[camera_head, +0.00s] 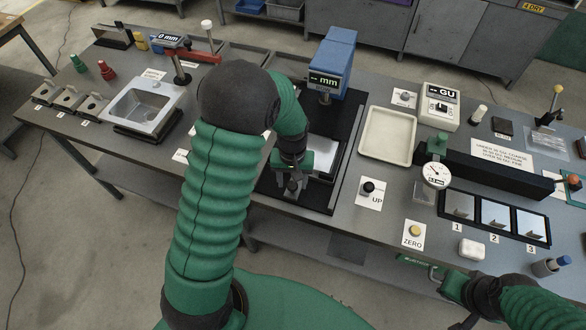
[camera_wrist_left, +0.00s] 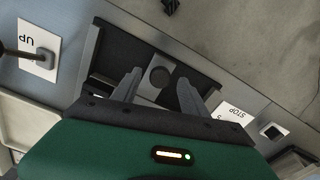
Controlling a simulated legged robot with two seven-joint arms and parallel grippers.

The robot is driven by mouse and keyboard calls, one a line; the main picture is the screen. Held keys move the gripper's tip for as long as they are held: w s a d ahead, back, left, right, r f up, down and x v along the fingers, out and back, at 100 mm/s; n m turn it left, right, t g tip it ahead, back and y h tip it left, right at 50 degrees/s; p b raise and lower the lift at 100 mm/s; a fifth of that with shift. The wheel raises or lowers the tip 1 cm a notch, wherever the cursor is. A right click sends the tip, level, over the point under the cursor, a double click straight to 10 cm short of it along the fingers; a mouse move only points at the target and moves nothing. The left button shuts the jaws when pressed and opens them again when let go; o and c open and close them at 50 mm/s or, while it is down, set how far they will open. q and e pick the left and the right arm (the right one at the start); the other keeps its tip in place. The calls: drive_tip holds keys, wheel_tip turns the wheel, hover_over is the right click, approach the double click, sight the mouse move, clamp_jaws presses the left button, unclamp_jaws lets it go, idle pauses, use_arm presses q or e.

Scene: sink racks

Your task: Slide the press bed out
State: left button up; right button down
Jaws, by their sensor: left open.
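The press (camera_head: 333,62) has a blue head with a "mm" display and stands on a dark base. Its bed (camera_head: 322,150) carries a bright metal plate and lies under and in front of the head, partly hidden by my left arm. My left gripper (camera_head: 292,170) is at the bed's front left, pointing down. In the left wrist view its two fingers (camera_wrist_left: 160,90) are apart, with a round dark knob (camera_wrist_left: 160,77) showing between their tips. I cannot tell whether they touch it. My right gripper (camera_head: 438,274) is at the bench's front edge, lower right; its jaws are unclear.
An "UP" knob (camera_head: 368,188) and a yellow "ZERO" button (camera_head: 414,231) stand right of the press. A cream tray (camera_head: 387,136) lies behind them. A dial gauge (camera_head: 436,175) is farther right. A small metal basin (camera_head: 146,105) is at left. Floor is open before the bench.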

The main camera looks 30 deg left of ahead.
use_arm(q)
wheel_tip(320, 180, up, 16)
drive_tip(key=shift+s+d, duration=0.15)
drive_tip(key=shift+f, duration=0.1)
